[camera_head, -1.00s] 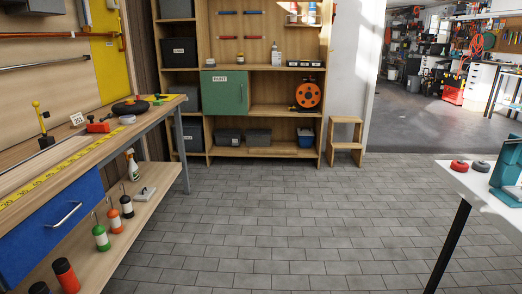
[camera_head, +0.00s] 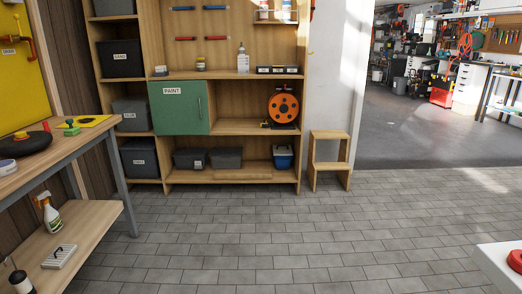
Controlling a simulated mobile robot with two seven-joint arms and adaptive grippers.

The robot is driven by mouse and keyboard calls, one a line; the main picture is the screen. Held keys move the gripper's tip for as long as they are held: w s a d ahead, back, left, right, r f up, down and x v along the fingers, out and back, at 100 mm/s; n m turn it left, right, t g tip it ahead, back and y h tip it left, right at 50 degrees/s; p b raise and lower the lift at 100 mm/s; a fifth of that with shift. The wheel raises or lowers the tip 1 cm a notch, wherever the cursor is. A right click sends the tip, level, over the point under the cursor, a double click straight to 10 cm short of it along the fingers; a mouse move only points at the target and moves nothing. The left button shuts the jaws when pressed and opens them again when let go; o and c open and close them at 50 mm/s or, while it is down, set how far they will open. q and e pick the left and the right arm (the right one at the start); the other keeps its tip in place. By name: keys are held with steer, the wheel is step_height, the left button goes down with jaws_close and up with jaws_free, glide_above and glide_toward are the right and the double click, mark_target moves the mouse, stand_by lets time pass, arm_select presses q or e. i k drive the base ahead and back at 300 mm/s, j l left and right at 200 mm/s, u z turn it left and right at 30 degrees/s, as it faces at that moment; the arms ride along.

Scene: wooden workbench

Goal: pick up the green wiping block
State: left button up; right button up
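A small green block (camera_head: 71,130) sits at the far end of the wooden workbench (camera_head: 88,146) at the left, beside or on the edge of a yellow sheet (camera_head: 92,121). It is small in the picture, so I cannot be sure that it is the wiping block. Neither of my grippers shows in the head view.
A black disc (camera_head: 25,144) lies near the green block. A spray bottle (camera_head: 48,213) and a grey-white handled block (camera_head: 60,256) stand on the lower shelf. A shelving unit (camera_head: 235,176) and step stool (camera_head: 330,160) line the back. The tiled floor (camera_head: 260,240) is clear.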

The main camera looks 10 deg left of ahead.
mark_target(73, 130)
steer(key=i+u, duration=0.2)
steer(key=i, duration=0.3)
steer(key=i+l+u, duration=0.2)
steer(key=i, duration=0.25)
steer(key=i+l+u, duration=0.2)
steer(key=i, duration=0.3)
steer(key=i+l+u, duration=0.25)
steer(key=u, duration=0.25)
steer(key=i+l+u, duration=0.65)
steer(key=l+u, duration=0.2)
steer(key=u, duration=0.15)
steer(key=i+l+u, duration=0.15)
steer(key=l+u, duration=0.35)
